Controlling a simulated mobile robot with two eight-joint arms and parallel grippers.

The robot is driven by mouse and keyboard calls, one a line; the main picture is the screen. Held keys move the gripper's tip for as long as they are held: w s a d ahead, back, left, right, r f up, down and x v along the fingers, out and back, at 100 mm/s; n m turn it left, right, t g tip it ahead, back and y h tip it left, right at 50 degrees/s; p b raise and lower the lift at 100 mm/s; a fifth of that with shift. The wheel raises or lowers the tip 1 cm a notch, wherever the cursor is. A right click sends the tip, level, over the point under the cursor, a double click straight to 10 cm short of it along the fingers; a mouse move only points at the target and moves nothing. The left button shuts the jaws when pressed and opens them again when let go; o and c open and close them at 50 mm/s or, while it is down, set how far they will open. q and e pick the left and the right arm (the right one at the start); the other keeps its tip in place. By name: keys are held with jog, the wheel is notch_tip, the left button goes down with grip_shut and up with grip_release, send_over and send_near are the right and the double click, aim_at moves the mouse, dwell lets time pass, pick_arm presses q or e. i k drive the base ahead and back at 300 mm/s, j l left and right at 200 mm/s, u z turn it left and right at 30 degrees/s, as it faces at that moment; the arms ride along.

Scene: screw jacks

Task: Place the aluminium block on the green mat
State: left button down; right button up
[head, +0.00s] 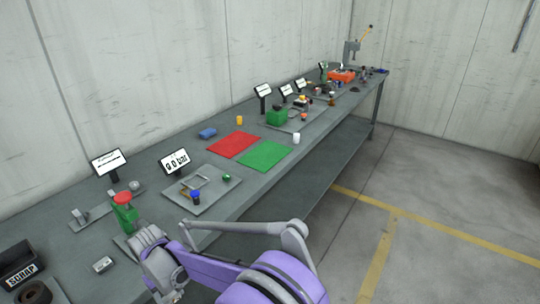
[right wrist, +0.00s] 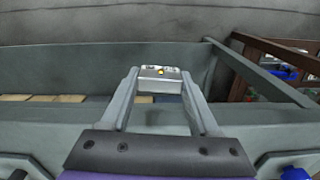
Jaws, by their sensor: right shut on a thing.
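The green mat (head: 265,155) lies flat and bare on the grey bench in the head view, beside a red mat (head: 234,144). The head view shows a purple and grey arm of mine at the bottom, but no gripper can be made out there. My left gripper is not seen.
A white cylinder (head: 296,138) stands near the green mat's right corner, and a green box (head: 277,117) stands behind it. A grey plate (head: 217,203) with small parts lies nearer. A small silvery piece (head: 103,264) lies near the scrap bin (head: 22,268).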

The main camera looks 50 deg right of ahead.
aim_at(279, 155)
jog(key=l+z, duration=0.1)
jog(key=l, duration=0.45)
jog(key=i+l, duration=0.1)
jog(key=l, duration=0.45)
jog(key=l+z, duration=0.15)
jog(key=l, duration=0.4)
jog(key=i+l+z, duration=0.1)
jog(key=l, duration=0.4)
jog(key=i+l+z, duration=0.1)
jog(key=l, duration=0.45)
